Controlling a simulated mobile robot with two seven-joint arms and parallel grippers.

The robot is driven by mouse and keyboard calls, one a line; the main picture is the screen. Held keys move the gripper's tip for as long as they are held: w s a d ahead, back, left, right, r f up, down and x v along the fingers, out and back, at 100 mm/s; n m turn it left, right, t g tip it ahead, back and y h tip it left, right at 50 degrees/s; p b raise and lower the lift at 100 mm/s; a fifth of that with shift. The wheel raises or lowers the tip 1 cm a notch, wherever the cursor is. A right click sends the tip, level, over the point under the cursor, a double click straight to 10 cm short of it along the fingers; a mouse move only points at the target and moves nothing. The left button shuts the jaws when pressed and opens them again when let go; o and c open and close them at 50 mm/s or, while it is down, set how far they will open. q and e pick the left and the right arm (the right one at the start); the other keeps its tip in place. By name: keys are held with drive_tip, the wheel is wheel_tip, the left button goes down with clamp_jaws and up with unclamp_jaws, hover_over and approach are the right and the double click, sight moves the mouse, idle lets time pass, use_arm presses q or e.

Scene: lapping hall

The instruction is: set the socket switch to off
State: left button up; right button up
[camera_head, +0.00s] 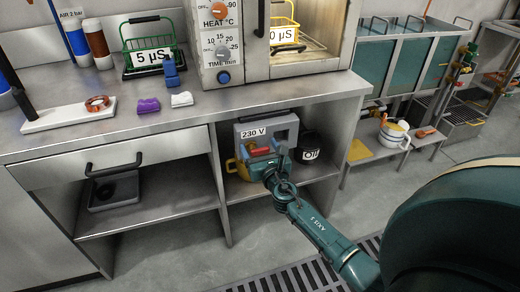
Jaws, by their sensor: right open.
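The grey socket box (265,126) with a "230 V" label sits in the open shelf space under the bench. A small red part (260,151), perhaps its switch, shows at the lower front of the box. I cannot tell its position. My right gripper (269,161) is open right in front of the lower part of the box, close to the red part. I cannot tell if it touches. It hides part of the box's lower front. My left gripper is not in view.
A dark "Oil" container (310,149) stands close to the right of the box, and a yellow item (243,163) sits to its left. The bench top (260,97) overhangs the shelf. An oven (222,42) stands on the bench. A floor grate (300,278) lies below.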

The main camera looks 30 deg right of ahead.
drive_tip(key=c, duration=1)
